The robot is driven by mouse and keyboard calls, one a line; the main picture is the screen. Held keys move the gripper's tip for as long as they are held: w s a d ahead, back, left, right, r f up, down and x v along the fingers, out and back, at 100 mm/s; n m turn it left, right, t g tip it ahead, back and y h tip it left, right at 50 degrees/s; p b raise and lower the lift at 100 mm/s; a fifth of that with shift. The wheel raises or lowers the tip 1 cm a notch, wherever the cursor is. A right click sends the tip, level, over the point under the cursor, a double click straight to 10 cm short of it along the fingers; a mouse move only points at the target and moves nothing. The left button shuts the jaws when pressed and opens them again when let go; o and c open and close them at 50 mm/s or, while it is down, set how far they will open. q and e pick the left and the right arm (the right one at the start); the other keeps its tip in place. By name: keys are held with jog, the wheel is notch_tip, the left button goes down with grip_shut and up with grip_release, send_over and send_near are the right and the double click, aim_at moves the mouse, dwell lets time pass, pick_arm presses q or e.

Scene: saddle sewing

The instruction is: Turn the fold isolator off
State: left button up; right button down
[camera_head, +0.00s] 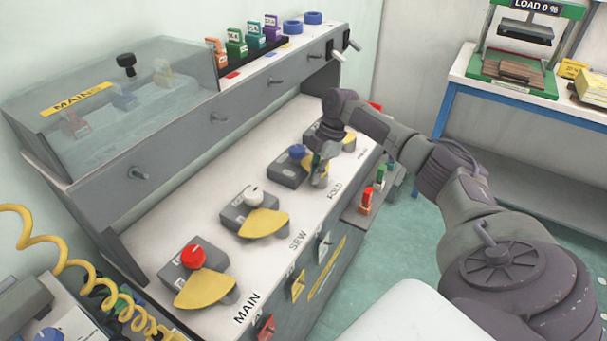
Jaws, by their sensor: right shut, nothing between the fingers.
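The fold isolator is a small grey box (285,172) with a blue knob (297,151) on the console's sloped white top. The label FOLD (335,191) is printed in front of it. A yellow plate (316,183) sits at its right side and is partly covered by my gripper. My right gripper (319,169) points down just right of the blue knob, over or against the yellow plate. It is shut with nothing in it; I cannot tell whether it touches the isolator. My left gripper is not in view.
Similar isolators with a white knob (254,195) and a red knob (192,256) stand nearer, by SEW and MAIN. Another box behind is partly hidden by my right arm. A clear cover (122,90) and coloured tags (236,43) sit on the upper ledge. A bench (465,72) stands at right.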

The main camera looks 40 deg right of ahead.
jog(key=shift+d, duration=0.3)
jog(key=shift+a, duration=0.1)
dwell(0.4)
